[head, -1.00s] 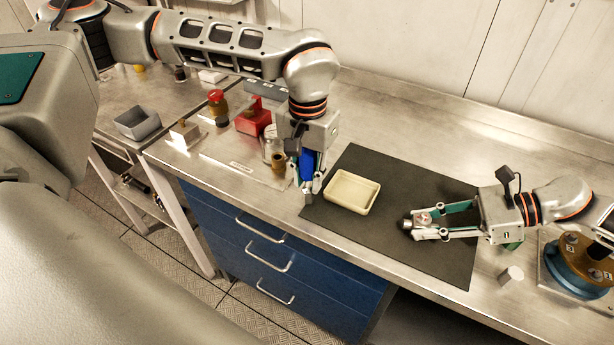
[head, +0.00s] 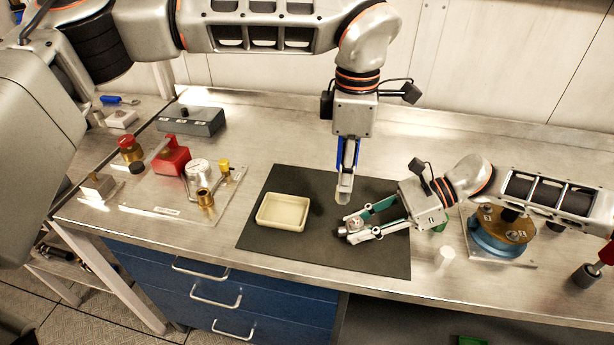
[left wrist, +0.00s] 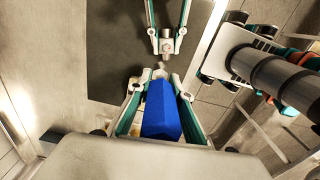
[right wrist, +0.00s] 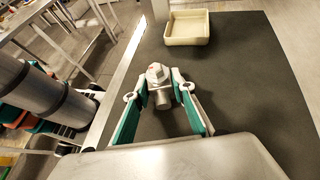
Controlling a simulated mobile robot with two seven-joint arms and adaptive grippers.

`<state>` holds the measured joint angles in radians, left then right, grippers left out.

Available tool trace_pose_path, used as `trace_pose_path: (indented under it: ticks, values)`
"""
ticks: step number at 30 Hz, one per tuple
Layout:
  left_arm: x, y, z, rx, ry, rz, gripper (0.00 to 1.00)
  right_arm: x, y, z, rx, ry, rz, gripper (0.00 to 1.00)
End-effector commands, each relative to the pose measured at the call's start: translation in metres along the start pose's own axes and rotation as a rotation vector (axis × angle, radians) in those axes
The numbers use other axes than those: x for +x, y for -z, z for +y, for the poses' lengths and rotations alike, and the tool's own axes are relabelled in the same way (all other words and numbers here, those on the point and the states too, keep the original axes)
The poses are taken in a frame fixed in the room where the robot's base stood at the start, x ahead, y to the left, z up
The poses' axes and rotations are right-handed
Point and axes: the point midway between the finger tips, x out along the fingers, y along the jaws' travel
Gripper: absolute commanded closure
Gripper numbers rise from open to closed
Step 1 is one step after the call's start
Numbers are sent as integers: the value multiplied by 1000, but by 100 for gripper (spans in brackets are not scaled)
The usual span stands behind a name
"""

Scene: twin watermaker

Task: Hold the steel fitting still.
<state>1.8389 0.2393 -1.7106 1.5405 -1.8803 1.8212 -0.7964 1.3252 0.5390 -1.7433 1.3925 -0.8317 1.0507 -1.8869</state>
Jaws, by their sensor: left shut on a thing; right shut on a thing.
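The steel fitting (head: 353,227) is a small metal piece with a hex top and a short cylindrical body, seen clearly in the right wrist view (right wrist: 158,80). My right gripper (head: 349,231) is shut on it, low over the dark mat (head: 283,247). The fitting also shows in the left wrist view (left wrist: 167,45). My left gripper (head: 344,190) points down above and behind the fitting, apart from it. It is shut on a blue thing (left wrist: 161,112), which lies between its fingers; the thing's far end is partly hidden by the fingertips.
A cream tray (head: 283,211) sits on the mat left of the fitting. A clear board with a red block (head: 171,158) and several small parts stands further left. A blue-and-brass round unit (head: 499,233) and a white cylinder (head: 445,257) stand to the right.

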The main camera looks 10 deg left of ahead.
Motion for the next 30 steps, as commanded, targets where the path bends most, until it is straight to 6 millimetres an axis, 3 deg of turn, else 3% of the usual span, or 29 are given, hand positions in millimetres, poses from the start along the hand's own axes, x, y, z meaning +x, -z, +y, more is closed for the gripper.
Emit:
trace_pose_path:
  ticks: [3, 8, 30]
  values:
    - [-7, -20, -4, -119, 0, -1, 100, -1, 0, 0, 0, 1, 1, 100]
    - [-11, -32, -7, -208, 1, -1, 100, -1, 0, 0, 0, 1, 1, 100]
    - [28, -34, -8, -222, 2, -1, 100, 0, 0, 0, 0, 1, 0, 100]
